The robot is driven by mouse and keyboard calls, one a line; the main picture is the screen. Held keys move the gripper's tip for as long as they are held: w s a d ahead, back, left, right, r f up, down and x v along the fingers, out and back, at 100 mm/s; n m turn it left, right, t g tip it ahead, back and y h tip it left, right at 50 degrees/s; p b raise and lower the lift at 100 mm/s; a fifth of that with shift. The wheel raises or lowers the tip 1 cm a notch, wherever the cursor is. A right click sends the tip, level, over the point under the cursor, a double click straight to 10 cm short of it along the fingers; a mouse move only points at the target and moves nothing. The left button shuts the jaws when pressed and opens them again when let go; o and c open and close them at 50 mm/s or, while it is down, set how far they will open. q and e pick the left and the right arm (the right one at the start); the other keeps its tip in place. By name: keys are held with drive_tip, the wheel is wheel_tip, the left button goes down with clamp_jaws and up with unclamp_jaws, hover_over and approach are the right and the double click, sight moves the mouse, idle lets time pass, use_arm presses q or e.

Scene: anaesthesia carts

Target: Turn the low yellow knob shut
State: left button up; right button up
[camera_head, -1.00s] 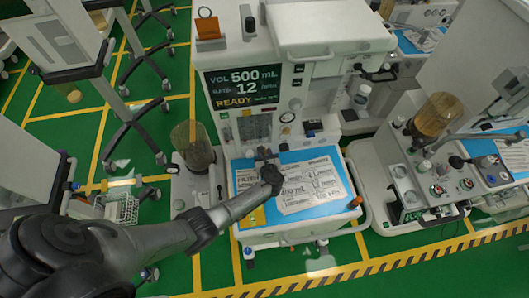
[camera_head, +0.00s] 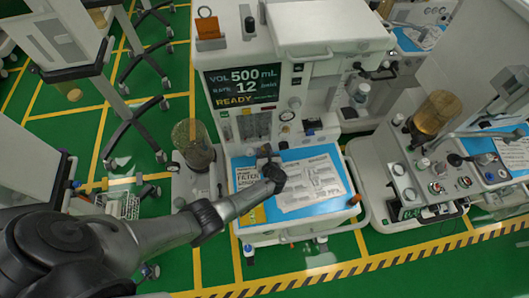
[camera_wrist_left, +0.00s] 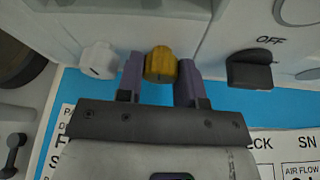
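The yellow knob (camera_wrist_left: 160,63) sits low on the pale front panel, in the upper middle of the left wrist view. My left gripper (camera_wrist_left: 160,70) has one purple finger on each side of it. Both fingers appear to touch the knob's sides. In the head view my left gripper (camera_head: 268,155) is at the foot of the middle cart's panel (camera_head: 247,126), above the blue work surface. It hides the yellow knob there. My right gripper is in neither view.
A white knob (camera_wrist_left: 98,60) is close left of the fingers, and a black knob (camera_wrist_left: 250,70) beside "OFF" is to the right. Printed sheets (camera_head: 310,180) lie on the blue surface (camera_head: 290,157). Another cart (camera_head: 385,185) with an amber canister (camera_head: 436,112) stands at right.

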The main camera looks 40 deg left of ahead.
use_arm(q)
drive_tip(key=shift+o, duration=0.7)
drive_tip(key=shift+s+d+r, duration=0.1)
drive_tip(key=shift+s+d, duration=0.05)
drive_tip(key=shift+d, duration=0.05)
drive_tip(key=p+v, duration=0.2)
drive_tip(key=v, duration=0.9)
drive_tip(key=shift+s+d, duration=0.1)
drive_tip(key=shift+d, duration=0.1)
drive_tip(key=shift+v, duration=0.95)
drive_tip(key=shift+a, duration=0.1)
